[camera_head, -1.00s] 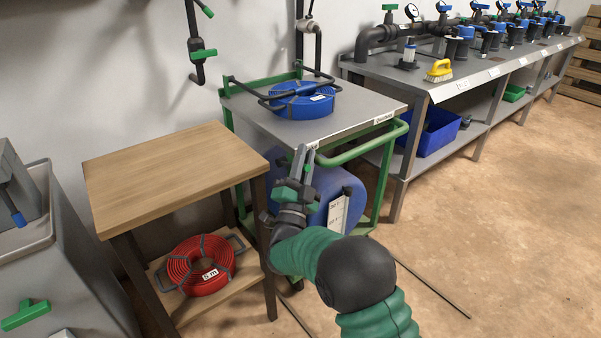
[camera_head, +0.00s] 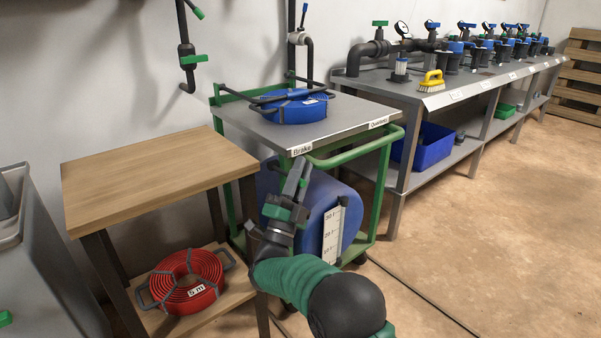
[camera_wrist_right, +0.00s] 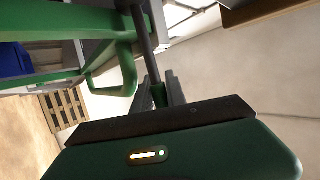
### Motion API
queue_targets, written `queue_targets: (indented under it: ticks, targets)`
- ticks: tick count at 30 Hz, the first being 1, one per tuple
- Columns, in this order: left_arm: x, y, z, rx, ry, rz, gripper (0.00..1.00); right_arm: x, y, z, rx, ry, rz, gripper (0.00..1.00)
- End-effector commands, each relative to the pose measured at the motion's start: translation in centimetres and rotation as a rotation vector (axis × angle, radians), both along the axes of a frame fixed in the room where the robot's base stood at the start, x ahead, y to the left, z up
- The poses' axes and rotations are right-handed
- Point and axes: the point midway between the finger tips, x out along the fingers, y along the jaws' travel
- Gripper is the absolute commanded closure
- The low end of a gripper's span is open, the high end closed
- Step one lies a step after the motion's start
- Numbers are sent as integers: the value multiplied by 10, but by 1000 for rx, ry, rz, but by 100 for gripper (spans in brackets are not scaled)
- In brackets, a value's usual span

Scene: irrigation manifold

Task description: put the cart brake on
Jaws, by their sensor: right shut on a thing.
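The cart (camera_head: 365,152) has a green tubular frame and a grey top, with a "Brake" label (camera_head: 301,149) on its near corner. My right gripper (camera_head: 300,172) is just below that label, in front of the blue drum (camera_head: 322,205). In the right wrist view, a dark rod-like brake lever (camera_wrist_right: 146,45) with a green end (camera_wrist_right: 158,95) runs down between the fingers of my right gripper (camera_wrist_right: 168,90), which is shut on it. In the head view the lever is mostly hidden by the gripper. My left gripper is out of view.
A blue hose coil (camera_head: 298,110) lies on the cart top. A wooden table (camera_head: 155,178) stands close on the left, with a red hose coil (camera_head: 188,280) on its lower shelf. A grey bench (camera_head: 425,98) with valves stands behind right. Floor at right is clear.

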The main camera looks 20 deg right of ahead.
Motion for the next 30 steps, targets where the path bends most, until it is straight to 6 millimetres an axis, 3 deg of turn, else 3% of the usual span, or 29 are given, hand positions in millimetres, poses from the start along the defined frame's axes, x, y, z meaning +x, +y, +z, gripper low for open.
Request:
queue_targets:
  ticks: [1,4,5,9,20,27,30]
  targets:
    - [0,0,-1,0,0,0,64,1,-1,-10,6,17,-2,100]
    - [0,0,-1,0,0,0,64,1,-1,-11,5,19,-1,100]
    - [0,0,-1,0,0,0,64,1,-1,-11,5,20,-2,79]
    - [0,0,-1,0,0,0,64,1,-1,-9,4,18,-1,62]
    - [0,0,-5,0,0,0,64,-2,2,-9,1,9,0,62]
    - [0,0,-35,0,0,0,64,-28,29,-48,2,14,3,62]
    - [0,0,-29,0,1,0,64,-44,45,-62,0,16,3,62]
